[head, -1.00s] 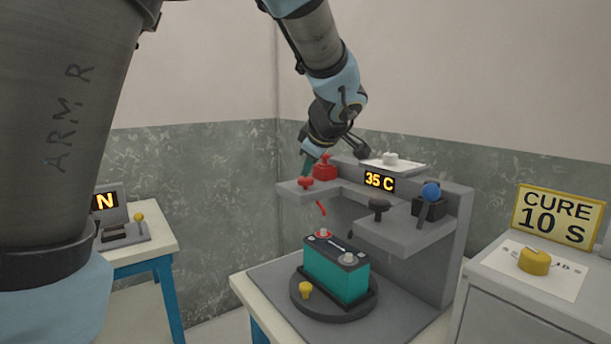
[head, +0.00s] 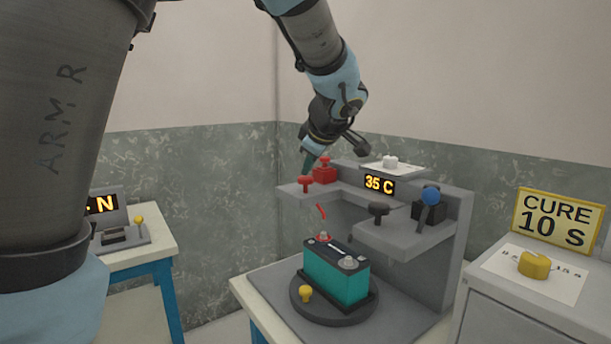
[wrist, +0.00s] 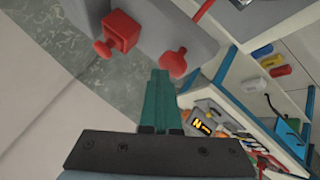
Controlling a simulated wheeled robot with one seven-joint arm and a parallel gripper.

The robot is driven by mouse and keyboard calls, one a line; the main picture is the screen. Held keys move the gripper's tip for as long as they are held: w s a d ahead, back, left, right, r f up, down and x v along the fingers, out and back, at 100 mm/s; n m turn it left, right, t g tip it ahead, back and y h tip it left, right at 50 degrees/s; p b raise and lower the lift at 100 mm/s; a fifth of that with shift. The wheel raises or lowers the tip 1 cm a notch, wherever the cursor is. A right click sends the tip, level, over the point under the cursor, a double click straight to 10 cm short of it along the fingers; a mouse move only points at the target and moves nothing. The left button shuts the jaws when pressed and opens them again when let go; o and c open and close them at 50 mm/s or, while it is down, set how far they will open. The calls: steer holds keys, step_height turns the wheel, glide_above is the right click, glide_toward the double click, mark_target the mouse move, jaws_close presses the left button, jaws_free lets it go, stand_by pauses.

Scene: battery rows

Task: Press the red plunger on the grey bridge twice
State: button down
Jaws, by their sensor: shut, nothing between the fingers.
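The grey bridge (head: 450,225) stands over a teal battery (head: 336,272) on a dark round turntable. A red mushroom-shaped plunger (head: 305,184) stands at the left end of the bridge's shelf; it also shows in the wrist view (wrist: 173,62). A red box with a red knob (head: 324,173) stands just beside it, also visible in the wrist view (wrist: 118,32). My gripper (head: 307,169) is shut and empty, behind and above the plunger in the head view. In the wrist view its teal fingertips (wrist: 160,76) appear right beside the plunger; I cannot tell whether they touch.
A black knob (head: 379,209) and a blue-ball lever (head: 431,194) stand on the bridge's right shelf. A "35 C" display (head: 380,184) is on the bridge. A cabinet with a yellow dial (head: 534,264) stands right, a side table (head: 150,245) left.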

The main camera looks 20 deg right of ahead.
mark_target(307, 178)
steer(key=shift+r, duration=0.65)
steer(key=shift+r+p, duration=1.15)
steer(key=shift+r, duration=1.4)
steer(key=shift+a+f, duration=0.1)
steer(key=w+a+f+m+g+y, duration=0.1)
steer(key=a+f+m+g, duration=0.1)
steer(key=a+f, duration=0.6)
steer(key=w+a+f+m+g+y, duration=0.15)
steer(key=a+f, duration=0.35)
steer(key=a, duration=0.7)
steer(key=s+a+f+m+g, duration=0.2)
steer(key=s+a+f, duration=0.2)
steer(key=s+a, duration=0.2)
steer(key=s+a+f+m+g+h, duration=0.1)
steer(key=s+a+f, duration=0.4)
steer(key=a, duration=0.5)
steer(key=shift+s+a+m+g, duration=0.3)
steer(key=shift+s+m+g, duration=0.3)
steer(key=shift+m, duration=0.55)
